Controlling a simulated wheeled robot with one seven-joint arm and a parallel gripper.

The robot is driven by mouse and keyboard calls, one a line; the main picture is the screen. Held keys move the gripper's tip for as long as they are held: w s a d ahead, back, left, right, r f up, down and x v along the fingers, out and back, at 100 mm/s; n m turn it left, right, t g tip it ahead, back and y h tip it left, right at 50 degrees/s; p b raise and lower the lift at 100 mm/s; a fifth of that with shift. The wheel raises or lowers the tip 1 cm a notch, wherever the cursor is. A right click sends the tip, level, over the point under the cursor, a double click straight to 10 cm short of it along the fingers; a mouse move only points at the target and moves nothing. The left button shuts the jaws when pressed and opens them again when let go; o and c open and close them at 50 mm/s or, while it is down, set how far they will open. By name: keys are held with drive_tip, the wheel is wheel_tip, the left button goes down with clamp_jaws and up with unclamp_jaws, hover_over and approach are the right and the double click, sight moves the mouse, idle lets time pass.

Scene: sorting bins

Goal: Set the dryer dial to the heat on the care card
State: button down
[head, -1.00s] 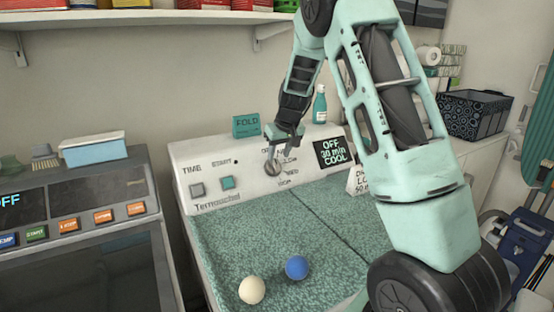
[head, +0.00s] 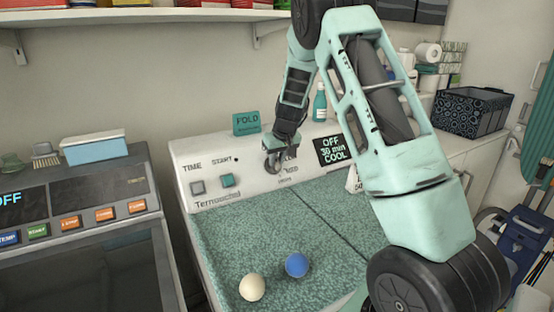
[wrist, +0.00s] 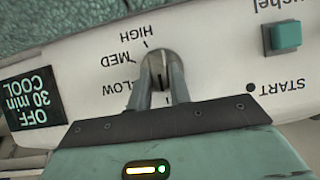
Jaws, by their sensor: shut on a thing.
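The dryer dial (wrist: 158,62) is a round metallic knob on the white control panel, with HIGH, MED and LOW labels beside it, upside down in the wrist view. My gripper (wrist: 162,85) is shut on the dial, one finger on each side. In the head view, my gripper (head: 274,160) covers most of the dial. Where the dial points is hard to tell. The dryer display (head: 333,150) reads OFF, 30 min, COOL.
A START button (wrist: 286,36) sits on the panel beside the dial. A teal FOLD box (head: 246,123) and a teal bottle (head: 319,103) stand behind the panel. A cream ball (head: 252,287) and a blue ball (head: 297,265) lie on the dryer top.

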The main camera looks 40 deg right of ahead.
drive_tip(key=m+b, duration=0.1)
drive_tip(key=m+y+b, duration=0.1)
drive_tip(key=b, duration=0.2)
drive_tip(key=shift+s+d+f+m+t+y, duration=0.1)
drive_tip(key=shift+d+f+m+t+y, duration=0.2)
drive_tip(key=shift+d+m+y, duration=0.1)
drive_tip(key=m+y+b, duration=0.1)
drive_tip(key=b, duration=0.1)
drive_tip(key=m+t+y+b, duration=0.1)
drive_tip(key=m+b, duration=0.1)
drive_tip(key=b, duration=0.1)
drive_tip(key=shift+s+d+f+m+t, duration=0.1)
drive_tip(key=shift+s+d+m+t, duration=0.05)
drive_tip(key=shift+m+t, duration=0.15)
drive_tip(key=m+t+b, duration=0.1)
drive_tip(key=m+b, duration=0.1)
drive_tip(key=m+t+y+b, duration=0.1)
drive_tip(key=m+b, duration=0.1)
drive_tip(key=b, duration=0.1)
drive_tip(key=shift+s+d+f+b, duration=0.1)
drive_tip(key=shift+s+f+b, duration=0.1)
drive_tip(key=shift+b, duration=0.15)
drive_tip(key=shift+s+m+t+y+b, duration=0.1)
drive_tip(key=shift+m+t+y+b, duration=0.35)
drive_tip(key=shift+m+b, duration=0.7)
drive_tip(key=shift+r, duration=0.1)
drive_tip(key=c, duration=1.3)
unclamp_jaws()
